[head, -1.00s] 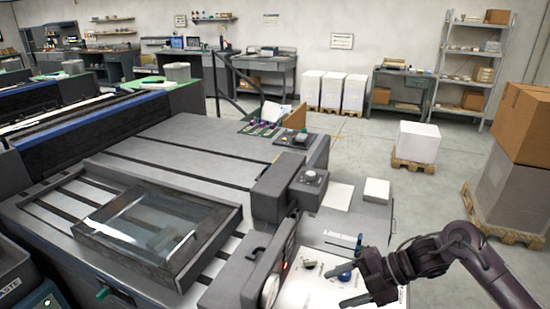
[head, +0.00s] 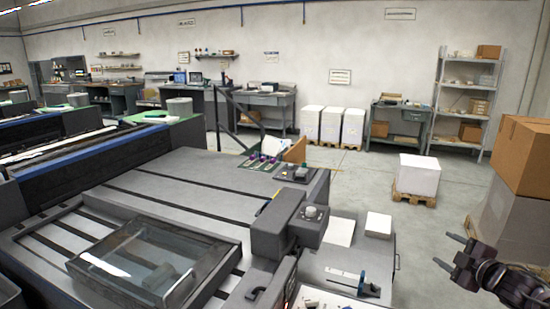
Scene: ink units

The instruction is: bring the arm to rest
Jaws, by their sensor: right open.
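My right gripper (head: 450,252) is at the lower right of the head view. Its two dark fingers point left and stand apart, with nothing between them. It hangs over the grey floor, to the right of the press's side shelf (head: 335,262) and clear of it. My right arm runs off the lower right edge. My left gripper is out of view.
A large grey press (head: 190,185) with a glass-lidded frame (head: 150,262) fills the left and middle. A white paper stack (head: 418,175) stands on a pallet behind my gripper. Cardboard boxes (head: 522,150) stand at the right edge. Floor between is free.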

